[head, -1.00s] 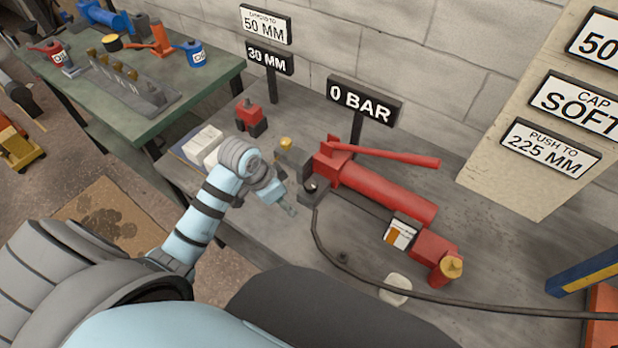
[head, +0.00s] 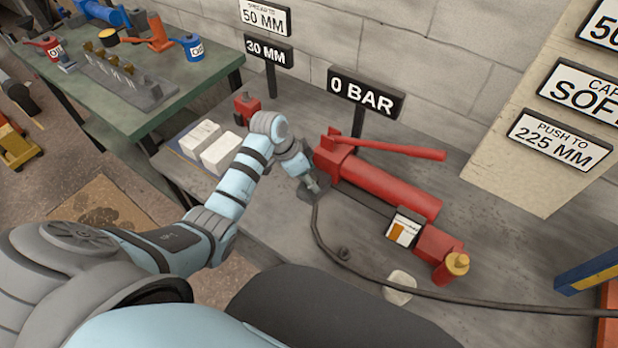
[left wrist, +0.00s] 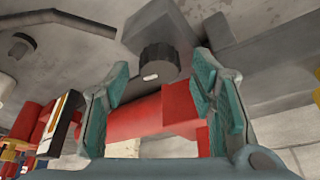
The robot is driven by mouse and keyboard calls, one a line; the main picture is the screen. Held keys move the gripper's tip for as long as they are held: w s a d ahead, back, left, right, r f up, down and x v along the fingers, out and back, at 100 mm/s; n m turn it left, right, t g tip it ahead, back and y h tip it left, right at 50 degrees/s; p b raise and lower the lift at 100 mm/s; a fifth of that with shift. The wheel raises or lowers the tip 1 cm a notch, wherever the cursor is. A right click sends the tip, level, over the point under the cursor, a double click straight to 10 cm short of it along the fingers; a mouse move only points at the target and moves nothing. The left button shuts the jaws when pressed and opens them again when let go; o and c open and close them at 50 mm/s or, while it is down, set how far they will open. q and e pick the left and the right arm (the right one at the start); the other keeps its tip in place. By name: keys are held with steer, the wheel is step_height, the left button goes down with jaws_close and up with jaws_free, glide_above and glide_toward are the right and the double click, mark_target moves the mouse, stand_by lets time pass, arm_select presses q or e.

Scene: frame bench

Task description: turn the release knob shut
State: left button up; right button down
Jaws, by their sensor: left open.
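The red hand pump (head: 385,187) lies on the grey bench with its long red handle (head: 400,150) along the top. In the left wrist view the release knob (left wrist: 158,62) is a dark, ribbed round knob with a small white mark, on a grey block (left wrist: 160,25). In the head view my gripper hides the knob. My left gripper (head: 311,184) is at the pump's left end. In the left wrist view its teal fingers are open, one on either side of the knob, with gaps visible; I cannot tell the depth exactly. My right gripper is not in view.
A sign reading 0 BAR (head: 366,97) stands behind the pump. A black hose (head: 330,250) runs across the bench front. White blocks (head: 221,152) and a small red part (head: 246,105) lie to the left. The bench front right is mostly clear.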

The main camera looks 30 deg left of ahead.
arm_select(q)
steer(key=c, duration=1.1)
steer(key=shift+c, duration=0.2)
